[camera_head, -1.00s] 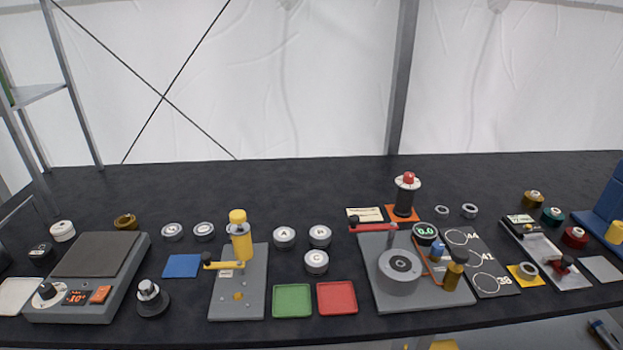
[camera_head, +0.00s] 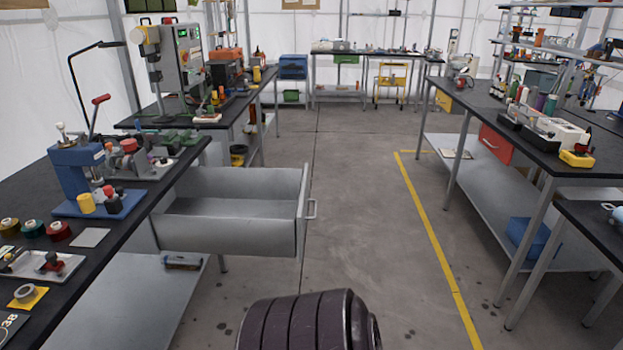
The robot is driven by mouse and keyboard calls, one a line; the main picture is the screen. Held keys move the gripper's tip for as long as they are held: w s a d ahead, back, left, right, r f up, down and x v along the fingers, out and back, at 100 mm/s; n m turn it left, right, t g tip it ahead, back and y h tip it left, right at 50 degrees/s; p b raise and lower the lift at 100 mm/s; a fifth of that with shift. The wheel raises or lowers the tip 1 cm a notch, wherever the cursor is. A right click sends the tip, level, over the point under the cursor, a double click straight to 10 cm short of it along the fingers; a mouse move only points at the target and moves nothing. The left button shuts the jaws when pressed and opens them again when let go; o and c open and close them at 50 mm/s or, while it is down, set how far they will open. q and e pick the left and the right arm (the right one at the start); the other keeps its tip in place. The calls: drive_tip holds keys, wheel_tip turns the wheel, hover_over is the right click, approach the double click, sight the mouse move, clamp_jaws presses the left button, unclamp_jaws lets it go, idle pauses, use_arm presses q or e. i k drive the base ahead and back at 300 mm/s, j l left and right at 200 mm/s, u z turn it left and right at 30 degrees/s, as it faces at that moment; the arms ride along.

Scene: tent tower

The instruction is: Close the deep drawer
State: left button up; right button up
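The deep drawer (camera_head: 228,243) is a grey metal box under the left bench. It is pulled far out into the aisle, and its inside looks empty. Its front panel faces right and carries a bar handle (camera_head: 311,204). A dark, ribbed, rounded part of my own arm shows at the bottom middle of the head view, a little in front of the drawer. Neither of my grippers shows in the head view.
The left bench (camera_head: 27,187) holds a blue press (camera_head: 77,180) and small parts. A red drawer front (camera_head: 495,144) sits under the right bench (camera_head: 470,97). The grey floor between the benches is clear, with a yellow line (camera_head: 432,228) along it.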

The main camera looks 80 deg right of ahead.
sight(244, 212)
drive_tip(key=k+l+z, duration=0.1)
drive_tip(key=z, duration=0.4)
drive_tip(key=k+l+z, duration=0.15)
drive_tip(key=z, duration=0.3)
drive_tip(key=l+z, duration=0.2)
drive_tip(key=z, duration=1.3)
drive_tip(key=k+l, duration=0.05)
drive_tip(key=l, duration=0.05)
